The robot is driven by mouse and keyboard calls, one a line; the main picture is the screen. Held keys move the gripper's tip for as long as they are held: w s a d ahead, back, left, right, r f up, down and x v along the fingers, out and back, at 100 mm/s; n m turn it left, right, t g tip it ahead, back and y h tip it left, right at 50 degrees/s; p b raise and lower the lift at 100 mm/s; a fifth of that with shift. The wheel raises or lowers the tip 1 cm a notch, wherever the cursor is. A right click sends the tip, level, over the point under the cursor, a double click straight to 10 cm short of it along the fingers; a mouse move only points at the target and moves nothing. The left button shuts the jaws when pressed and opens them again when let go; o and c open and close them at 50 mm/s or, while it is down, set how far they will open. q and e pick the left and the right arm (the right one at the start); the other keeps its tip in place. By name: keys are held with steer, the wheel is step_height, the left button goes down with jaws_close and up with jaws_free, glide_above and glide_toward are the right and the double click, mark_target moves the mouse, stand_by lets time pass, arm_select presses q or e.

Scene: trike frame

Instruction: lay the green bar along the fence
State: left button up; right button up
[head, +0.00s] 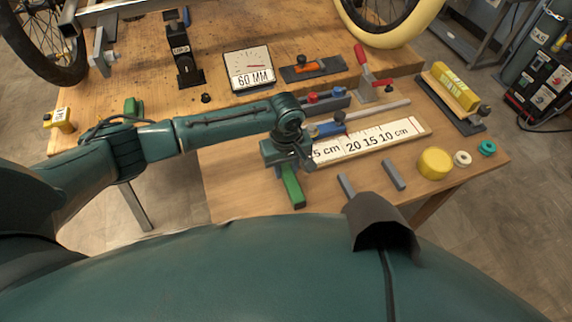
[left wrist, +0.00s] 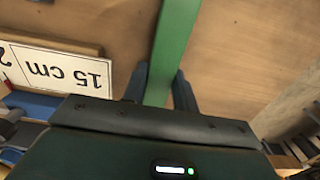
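The green bar (head: 292,188) lies near the front of the wooden bench, its near end sticking out below my left gripper (head: 287,160). In the left wrist view the green bar (left wrist: 174,45) runs between the two dark fingers of my left gripper (left wrist: 160,88), which sit close against both its sides. The held part is partly hidden in the head view. A pale grey rail (head: 384,110), which looks like the fence, runs behind the white scale (head: 370,142); its left part is hidden behind a blue block (head: 326,129). My right gripper is not in view.
A red-handled clamp (head: 366,70) stands behind the rail. Another green piece (head: 132,106) is behind my left arm. Bare bench lies left of the scale.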

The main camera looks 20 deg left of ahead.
arm_select(q)
steer(key=o, duration=0.4)
steer(key=shift+r, duration=0.1)
